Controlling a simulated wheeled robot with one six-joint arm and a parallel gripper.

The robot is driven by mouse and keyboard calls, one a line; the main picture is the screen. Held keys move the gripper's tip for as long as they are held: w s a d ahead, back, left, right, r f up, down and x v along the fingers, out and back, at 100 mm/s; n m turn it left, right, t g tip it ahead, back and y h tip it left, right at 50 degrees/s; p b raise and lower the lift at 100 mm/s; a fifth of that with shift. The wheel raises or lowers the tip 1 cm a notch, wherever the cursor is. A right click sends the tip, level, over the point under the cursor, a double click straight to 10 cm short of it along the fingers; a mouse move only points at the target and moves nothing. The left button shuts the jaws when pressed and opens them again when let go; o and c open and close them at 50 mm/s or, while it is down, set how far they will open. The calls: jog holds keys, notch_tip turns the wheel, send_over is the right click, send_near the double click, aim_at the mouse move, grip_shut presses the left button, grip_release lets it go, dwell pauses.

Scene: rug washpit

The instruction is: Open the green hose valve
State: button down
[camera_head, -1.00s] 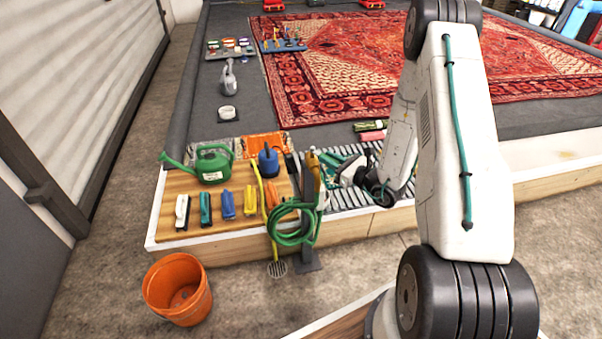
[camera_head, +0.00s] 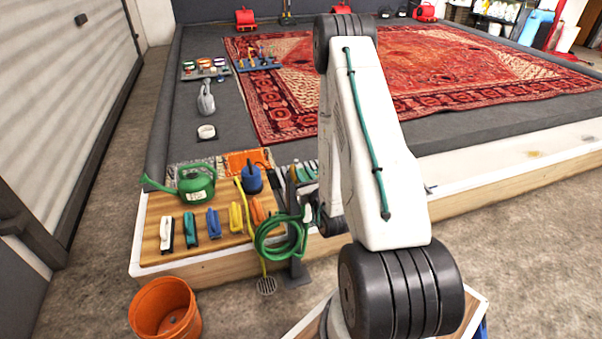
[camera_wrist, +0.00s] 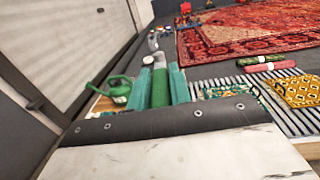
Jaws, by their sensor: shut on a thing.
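My gripper (camera_wrist: 160,72) shows in the wrist view, its two teal fingers closed on either side of a green bar-like part (camera_wrist: 160,90). This looks like the green valve's handle, with a grey end beyond it. In the head view the valve itself is hidden behind my arm, so I cannot tell its turn there. The coiled green hose (camera_head: 281,238) hangs on the dark post (camera_head: 293,200) at the platform's front edge, just left of my wrist.
A wooden board (camera_head: 150,236) holds a green watering can (camera_head: 196,186), several brushes and a blue container (camera_head: 251,180). An orange bucket (camera_head: 165,309) stands on the floor in front. A floor drain (camera_head: 267,286) lies by the post. A red rug (camera_head: 420,75) covers the platform behind.

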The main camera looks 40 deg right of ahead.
jog(key=shift+s+d, duration=0.2)
jog(key=shift+s, duration=0.15)
jog(key=shift+a, duration=0.1)
jog(key=c, duration=1.3)
grip_release()
jog(key=shift+a, duration=0.15)
